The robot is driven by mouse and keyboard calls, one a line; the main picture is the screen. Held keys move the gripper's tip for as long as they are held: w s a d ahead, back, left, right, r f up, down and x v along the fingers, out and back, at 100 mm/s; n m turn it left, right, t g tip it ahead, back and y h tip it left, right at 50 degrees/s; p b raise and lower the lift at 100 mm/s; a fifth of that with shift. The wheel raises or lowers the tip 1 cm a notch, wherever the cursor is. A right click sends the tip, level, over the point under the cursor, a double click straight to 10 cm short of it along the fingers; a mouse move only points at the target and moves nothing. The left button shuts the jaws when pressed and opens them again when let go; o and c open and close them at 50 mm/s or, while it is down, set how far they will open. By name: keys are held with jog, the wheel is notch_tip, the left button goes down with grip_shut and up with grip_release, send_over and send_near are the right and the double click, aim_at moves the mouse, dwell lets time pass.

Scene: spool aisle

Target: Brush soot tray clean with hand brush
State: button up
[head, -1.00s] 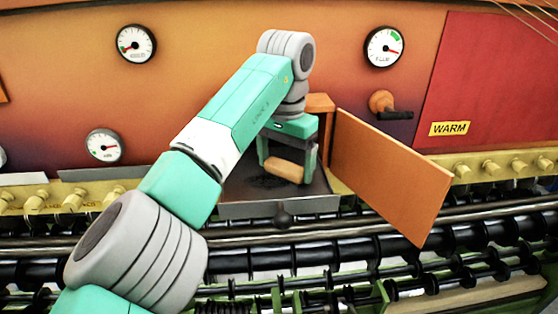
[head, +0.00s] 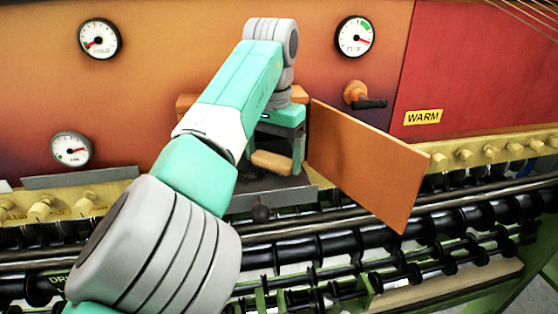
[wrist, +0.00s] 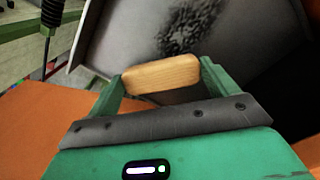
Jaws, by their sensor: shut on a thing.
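My gripper (head: 274,158) is shut on the hand brush (head: 271,162), whose tan wooden back shows between the two green fingers. The brush also shows in the wrist view (wrist: 162,73); its bristles are hidden. The soot tray (head: 290,200) is a grey, shallow metal tray with a dark knob at its front, pulled out of the orange wall. In the wrist view the tray (wrist: 120,25) carries a dark speckled soot patch (wrist: 190,27) just beyond the brush. The brush is over the tray; I cannot tell whether it touches the tray floor.
An orange door (head: 368,165) stands open just right of my gripper. A dark-handled latch (head: 362,96) is on the wall above it. Black rollers (head: 330,235) run below the tray.

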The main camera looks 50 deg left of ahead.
jog(key=shift+s+a+f+b, duration=0.15)
jog(key=shift+s+a+b, duration=0.05)
jog(key=shift+s+b, duration=0.2)
jog(key=shift+s+a+f+b, duration=0.15)
jog(key=shift+s+b, duration=0.1)
jog(key=shift+b, duration=0.2)
jog(key=shift+s+a+r+b, duration=0.2)
jog(key=shift+s+b, duration=0.2)
jog(key=shift+s, duration=0.05)
jog(key=shift+s+a+f+b, duration=0.15)
jog(key=shift+s+b, duration=0.1)
jog(key=shift+b, duration=0.2)
jog(key=s+b, duration=0.1)
jog(key=s+a+b, duration=0.1)
jog(key=shift+s+b, duration=0.1)
jog(key=shift+b, duration=0.25)
jog(key=shift+s+a+r, duration=0.2)
jog(key=shift+s+r, duration=0.1)
jog(key=shift+s, duration=0.2)
jog(key=b, duration=0.1)
jog(key=s, duration=0.1)
jog(key=s+a+b, duration=0.1)
jog(key=shift+s+a+f+b, duration=0.1)
jog(key=shift+s+f+b, duration=0.05)
jog(key=shift+f+b, duration=0.15)
jog(key=shift+s+a+r, duration=0.15)
jog(key=shift+s+a, duration=0.15)
jog(key=shift+s, duration=0.3)
jog(key=shift+r, duration=0.1)
